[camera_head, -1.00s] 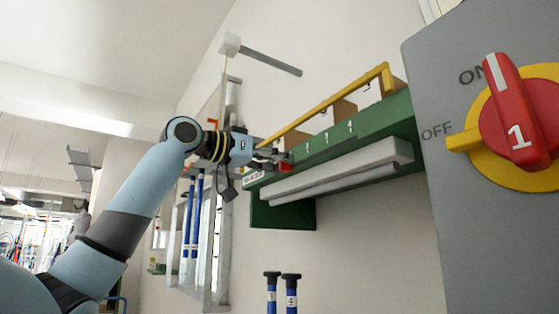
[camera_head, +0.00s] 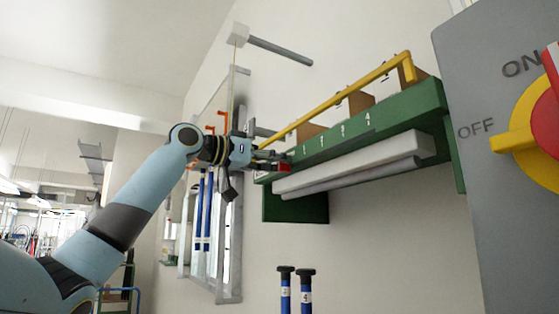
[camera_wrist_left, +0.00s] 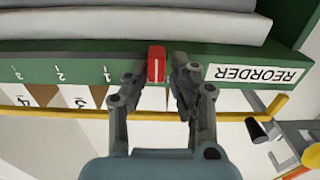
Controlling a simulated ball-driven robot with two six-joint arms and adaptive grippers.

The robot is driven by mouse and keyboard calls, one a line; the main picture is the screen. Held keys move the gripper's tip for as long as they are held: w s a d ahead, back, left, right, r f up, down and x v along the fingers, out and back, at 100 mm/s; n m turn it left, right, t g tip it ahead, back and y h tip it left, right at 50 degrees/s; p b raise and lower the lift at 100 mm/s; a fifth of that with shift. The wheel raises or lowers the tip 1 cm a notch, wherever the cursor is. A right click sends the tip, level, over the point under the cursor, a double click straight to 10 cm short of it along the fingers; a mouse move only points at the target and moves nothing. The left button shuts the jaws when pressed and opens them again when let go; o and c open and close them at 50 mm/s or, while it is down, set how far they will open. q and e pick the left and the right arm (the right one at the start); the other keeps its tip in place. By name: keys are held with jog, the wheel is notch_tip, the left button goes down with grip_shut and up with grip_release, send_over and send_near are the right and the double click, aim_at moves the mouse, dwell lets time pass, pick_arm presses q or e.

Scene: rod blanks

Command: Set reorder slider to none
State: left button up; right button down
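The green rack rail (camera_head: 330,138) carries the marks 1 to 4. Its red slider (camera_head: 283,167) stands near the rail's left end, past mark 1. In the left wrist view the red slider (camera_wrist_left: 156,66) sits between mark 1 and the white REORDER label (camera_wrist_left: 255,74). My left gripper (camera_head: 272,161) is at the slider. In the left wrist view its fingers (camera_wrist_left: 159,72) are apart, one on each side of the slider, with small gaps showing. My right gripper is not in view.
A yellow bar (camera_head: 335,105) runs above the rail, with brown cards (camera_head: 361,101) behind it. A grey panel with a red and yellow ON/OFF switch (camera_head: 515,140) stands at right. Two blue rods (camera_head: 306,290) stand below.

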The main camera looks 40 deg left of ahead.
pick_arm(q)
jog(key=shift+o, duration=1.3)
jog(key=shift+a, duration=0.2)
jog(key=shift+s+d, duration=0.1)
jog(key=shift+d, duration=0.05)
jog(key=v, duration=0.7)
jog(key=shift+s, duration=0.1)
